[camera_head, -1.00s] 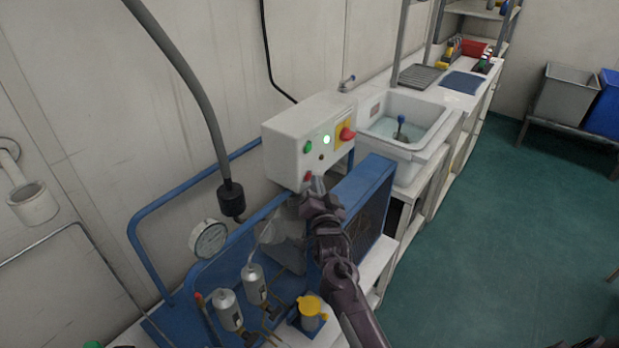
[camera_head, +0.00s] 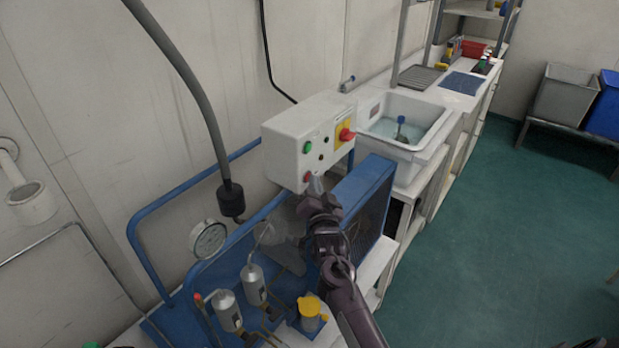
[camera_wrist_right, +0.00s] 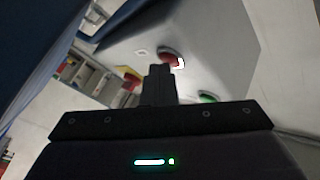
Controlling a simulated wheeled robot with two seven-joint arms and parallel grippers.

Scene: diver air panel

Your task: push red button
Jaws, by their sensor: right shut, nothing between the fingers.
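A white control box (camera_head: 288,160) carries a small red button (camera_head: 306,176) low on its front face, with a green button (camera_head: 307,147) above it. My right gripper (camera_head: 316,186) is shut and empty, its tips at the red button's right side in the head view. In the right wrist view, the shut fingers (camera_wrist_right: 160,76) reach the edge of the red button (camera_wrist_right: 171,56); they look in contact or nearly so. The green button (camera_wrist_right: 207,97) is to their right. The small lamp beside the buttons looks unlit. My left gripper is out of view.
A larger red knob (camera_head: 346,134) on a yellow plate sits at the box's right. A blue compressor frame (camera_head: 147,253) with a gauge (camera_head: 208,238) stands below and left. A blue-edged radiator (camera_head: 372,185) is close to the right of my gripper. A sink (camera_head: 429,112) is behind.

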